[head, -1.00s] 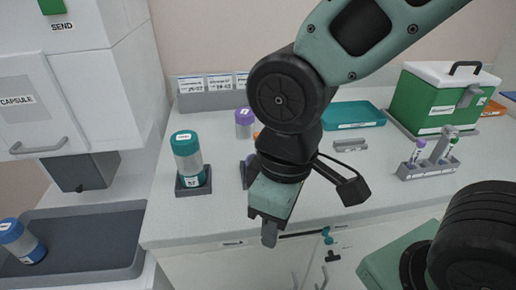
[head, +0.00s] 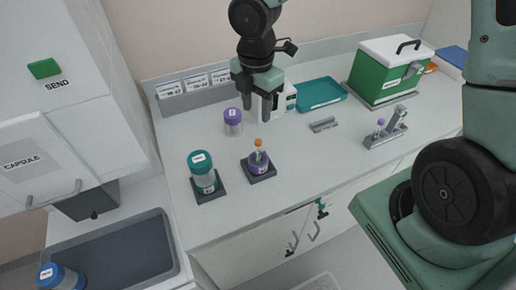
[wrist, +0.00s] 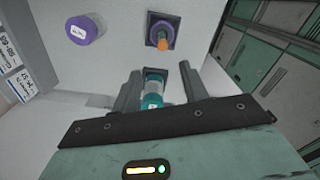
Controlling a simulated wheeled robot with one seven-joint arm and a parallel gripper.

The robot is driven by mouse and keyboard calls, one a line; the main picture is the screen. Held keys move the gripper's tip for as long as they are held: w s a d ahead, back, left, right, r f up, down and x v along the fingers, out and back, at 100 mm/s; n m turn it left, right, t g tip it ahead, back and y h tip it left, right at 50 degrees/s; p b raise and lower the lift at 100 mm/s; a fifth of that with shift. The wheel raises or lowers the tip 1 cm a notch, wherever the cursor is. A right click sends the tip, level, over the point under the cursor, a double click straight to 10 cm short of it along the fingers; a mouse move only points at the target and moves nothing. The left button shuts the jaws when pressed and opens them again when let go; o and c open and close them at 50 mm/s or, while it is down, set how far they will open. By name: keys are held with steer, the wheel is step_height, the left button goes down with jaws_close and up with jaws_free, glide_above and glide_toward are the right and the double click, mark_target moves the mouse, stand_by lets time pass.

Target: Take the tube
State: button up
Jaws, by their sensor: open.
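A tube with an orange cap (head: 258,143) stands upright in an open purple capsule base (head: 258,168), which sits in a dark square holder on the counter. In the wrist view the orange cap (wrist: 164,45) shows beyond the fingertips. My gripper (head: 258,114) is open and empty, pointing down, above the counter and behind the tube, apart from it. In the wrist view my gripper's fingers (wrist: 158,80) have a teal-lidded capsule (wrist: 152,88) showing in the gap, farther off and not held.
A purple-lidded canister (head: 233,122) stands left of my gripper. The teal-lidded capsule (head: 203,172) sits in its holder at front left. A small rack (head: 385,138) with a purple-capped tube, a teal tray (head: 320,94) and a green box (head: 388,78) stand right.

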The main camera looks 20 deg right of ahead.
mark_target(258, 141)
step_height(258, 141, down, 9)
steer(key=shift+f, duration=0.15)
steer(key=shift+s+d+f+p, duration=0.1)
steer(key=shift+f+p, duration=0.2)
steer(key=shift+f, duration=1.1)
steer(key=shift+s+d+f+p, duration=0.1)
steer(key=shift+f+p, duration=0.2)
steer(key=shift+f, duration=1.1)
steer(key=c, duration=0.8)
